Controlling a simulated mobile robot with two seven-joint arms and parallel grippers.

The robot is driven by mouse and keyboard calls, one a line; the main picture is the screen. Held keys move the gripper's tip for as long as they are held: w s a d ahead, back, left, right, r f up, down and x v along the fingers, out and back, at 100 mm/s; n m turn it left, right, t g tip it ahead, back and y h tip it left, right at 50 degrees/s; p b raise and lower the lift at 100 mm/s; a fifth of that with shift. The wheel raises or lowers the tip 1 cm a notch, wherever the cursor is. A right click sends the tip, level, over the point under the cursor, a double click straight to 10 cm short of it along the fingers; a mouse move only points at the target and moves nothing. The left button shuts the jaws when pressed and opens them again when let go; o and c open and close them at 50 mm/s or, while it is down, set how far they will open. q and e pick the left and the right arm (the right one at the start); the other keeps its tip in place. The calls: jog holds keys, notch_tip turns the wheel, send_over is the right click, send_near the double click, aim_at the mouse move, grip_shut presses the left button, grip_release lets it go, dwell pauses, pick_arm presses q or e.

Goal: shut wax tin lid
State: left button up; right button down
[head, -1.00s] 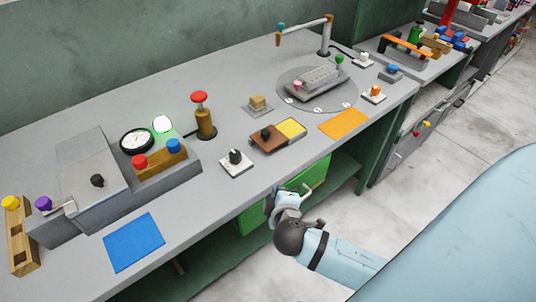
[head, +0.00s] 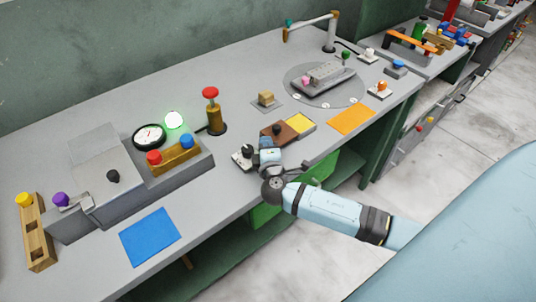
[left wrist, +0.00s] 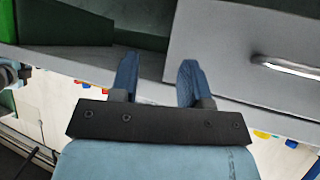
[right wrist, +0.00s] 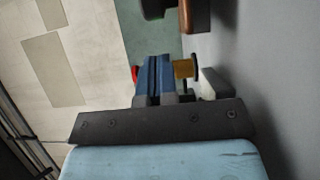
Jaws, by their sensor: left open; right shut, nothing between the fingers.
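The wax tin is near the front edge of the bench in the head view. Its brown lid (head: 274,136) has a dark knob, and a yellow wax square (head: 300,123) shows uncovered to the right of it. My right gripper (head: 267,145) is just in front of the lid, partly hiding its near side; contact cannot be told. In the right wrist view its blue fingers (right wrist: 158,75) are shut and empty, with a brown edge (right wrist: 185,15) that looks like the tin's lid at the top. My left gripper (left wrist: 156,80) is open and empty; it is outside the head view.
A brass post with red cap (head: 211,108) and a wooden block (head: 266,99) stand behind. An orange mat (head: 351,119) lies right. A grey panel with metal handle (left wrist: 285,67) faces my left gripper.

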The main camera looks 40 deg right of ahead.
aim_at(296, 130)
jog(key=d, duration=0.3)
jog(key=shift+w, duration=0.35)
jog(key=shift+d, duration=0.1)
jog(key=d, duration=0.3)
jog(key=d+b, duration=0.1)
jog(key=d, duration=0.2)
jog(key=d+b, duration=0.1)
jog(key=d, duration=0.2)
jog(key=shift+w+f, duration=0.1)
jog(key=shift+w, duration=0.3)
jog(key=shift+d+r, duration=0.2)
